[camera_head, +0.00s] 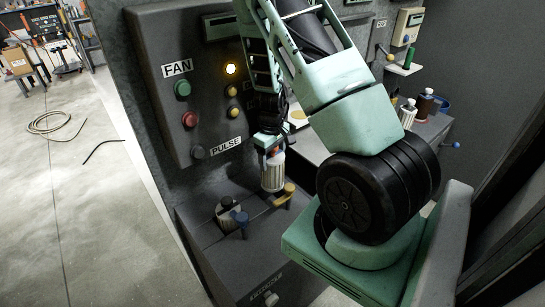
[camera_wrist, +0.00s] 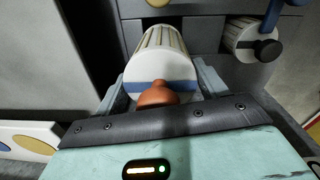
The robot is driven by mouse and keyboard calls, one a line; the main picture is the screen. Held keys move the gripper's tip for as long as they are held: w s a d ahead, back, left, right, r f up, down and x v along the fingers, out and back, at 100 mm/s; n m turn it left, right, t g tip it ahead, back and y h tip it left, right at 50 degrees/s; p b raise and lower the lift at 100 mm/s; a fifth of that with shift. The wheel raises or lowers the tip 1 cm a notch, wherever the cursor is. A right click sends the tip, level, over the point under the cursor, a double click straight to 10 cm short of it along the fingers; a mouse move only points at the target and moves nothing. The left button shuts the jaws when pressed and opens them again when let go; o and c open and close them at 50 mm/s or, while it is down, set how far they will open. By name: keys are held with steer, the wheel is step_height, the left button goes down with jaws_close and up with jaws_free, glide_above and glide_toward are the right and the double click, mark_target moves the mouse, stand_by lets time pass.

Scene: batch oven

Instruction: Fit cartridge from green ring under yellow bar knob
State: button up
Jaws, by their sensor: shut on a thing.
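My gripper (camera_head: 272,150) is shut on a white ribbed cartridge (camera_head: 272,173), which hangs upright with its orange knob at the top. In the wrist view the cartridge (camera_wrist: 160,50) sits between the fingers, with a blue band below its orange knob. The yellow bar knob (camera_head: 289,188) is on the dark block (camera_head: 262,250), just beside the cartridge's lower end. Its yellow end (camera_wrist: 158,3) shows at the wrist view's top edge. I cannot tell whether the cartridge touches the block. The green ring is not clearly visible.
A second cartridge (camera_head: 228,213) with a black knob stands on the block at the blue bar knob (camera_head: 241,218); it also shows in the wrist view (camera_wrist: 250,40). The button panel (camera_head: 190,80) rises behind.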

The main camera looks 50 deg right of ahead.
mark_target(273, 181)
steer(key=shift+f+b, duration=2.3)
steer(key=shift+f, duration=0.1)
steer(key=shift+f+b, duration=3.25)
steer(key=shift+f, duration=0.1)
stand_by(2.2)
